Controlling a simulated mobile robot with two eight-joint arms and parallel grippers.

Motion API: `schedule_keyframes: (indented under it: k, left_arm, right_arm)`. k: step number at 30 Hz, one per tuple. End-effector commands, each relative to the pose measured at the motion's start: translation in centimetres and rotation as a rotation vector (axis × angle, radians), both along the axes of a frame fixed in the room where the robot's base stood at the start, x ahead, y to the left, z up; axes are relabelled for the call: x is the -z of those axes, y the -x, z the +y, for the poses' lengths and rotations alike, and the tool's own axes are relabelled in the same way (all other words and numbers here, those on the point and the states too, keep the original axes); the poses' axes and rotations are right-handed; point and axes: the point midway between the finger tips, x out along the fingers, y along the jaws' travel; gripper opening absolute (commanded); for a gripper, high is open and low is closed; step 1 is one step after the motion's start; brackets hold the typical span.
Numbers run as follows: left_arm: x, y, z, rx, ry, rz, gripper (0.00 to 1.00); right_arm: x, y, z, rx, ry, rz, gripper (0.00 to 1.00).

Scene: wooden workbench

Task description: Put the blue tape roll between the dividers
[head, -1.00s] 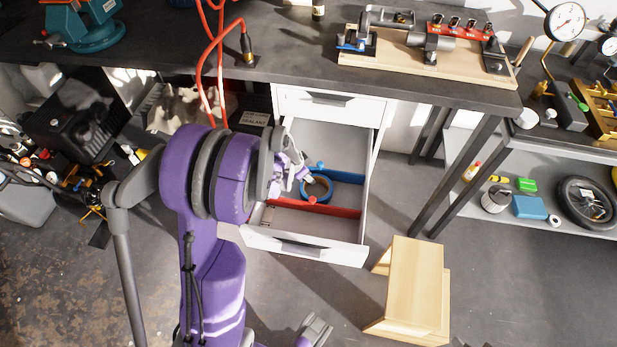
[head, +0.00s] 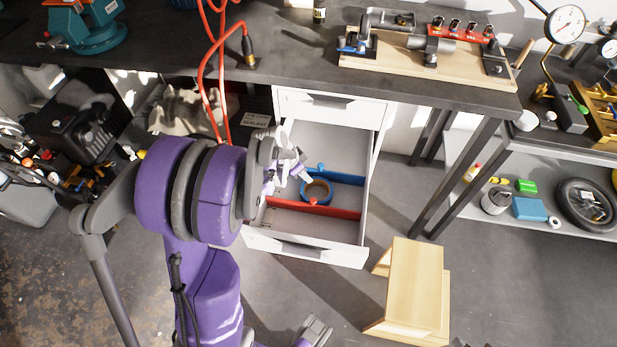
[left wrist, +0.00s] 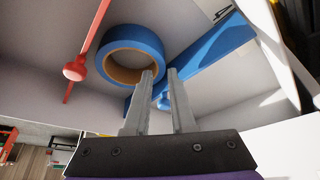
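The blue tape roll (head: 328,195) lies in the open drawer (head: 347,145) between the blue divider (head: 348,179) and the red divider (head: 335,211). In the left wrist view the roll (left wrist: 112,41) shows its tan inner core, with the red divider (left wrist: 88,45) on one side and the blue divider (left wrist: 215,50) on the other. My left gripper (head: 304,174) is at the roll's upper left edge in the head view. In the left wrist view its fingers (left wrist: 160,73) are apart, with a narrow gap near the roll's rim. Whether they touch the roll is unclear.
The bench top (head: 300,65) overhangs the drawer. A red cable (head: 222,60) hangs down left of the drawer. A wooden step stool (head: 412,285) stands on the floor to the right. A grey shelf (head: 520,185) with several parts is further right.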

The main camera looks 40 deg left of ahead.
Motion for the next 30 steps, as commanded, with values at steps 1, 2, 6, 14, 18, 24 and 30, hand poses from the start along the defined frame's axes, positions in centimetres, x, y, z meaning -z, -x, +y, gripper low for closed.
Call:
schedule_keyframes:
  k: [1,2,6,14,18,24,30]
  left_arm:
    - [-1.3,0.6,0.1,-0.001,0.0,-0.001,0.23]
    - [-1.9,0.8,0.3,-0.003,-0.001,-0.001,0.23]
    - [-4.5,1.9,0.6,-0.002,0.0,-0.001,0.23]
    - [-7.1,3.0,0.7,-0.001,0.0,0.0,0.23]
    - [-8.0,3.7,-2.1,-0.02,0.0,0.017,0.23]
    - [-9.9,7.1,-10.4,-0.107,-0.011,0.047,0.23]
    - [-10.6,12.0,-16.6,-0.2,-0.018,0.029,0.23]
  right_arm:
    - [-0.3,0.0,0.0,0.0,0.0,-0.001,0.4]
    - [-0.4,0.0,0.0,0.0,0.0,-0.001,0.4]
    - [-0.9,-0.1,0.0,0.0,0.0,-0.003,0.4]
    - [-1.3,-0.2,0.0,0.0,0.0,-0.004,0.4]
    - [-1.3,-0.1,0.0,0.0,0.0,-0.004,0.4]
    - [-1.3,-0.1,0.0,0.0,0.0,-0.004,0.4]
    - [-1.3,-0.1,0.0,0.0,0.0,-0.004,0.4]
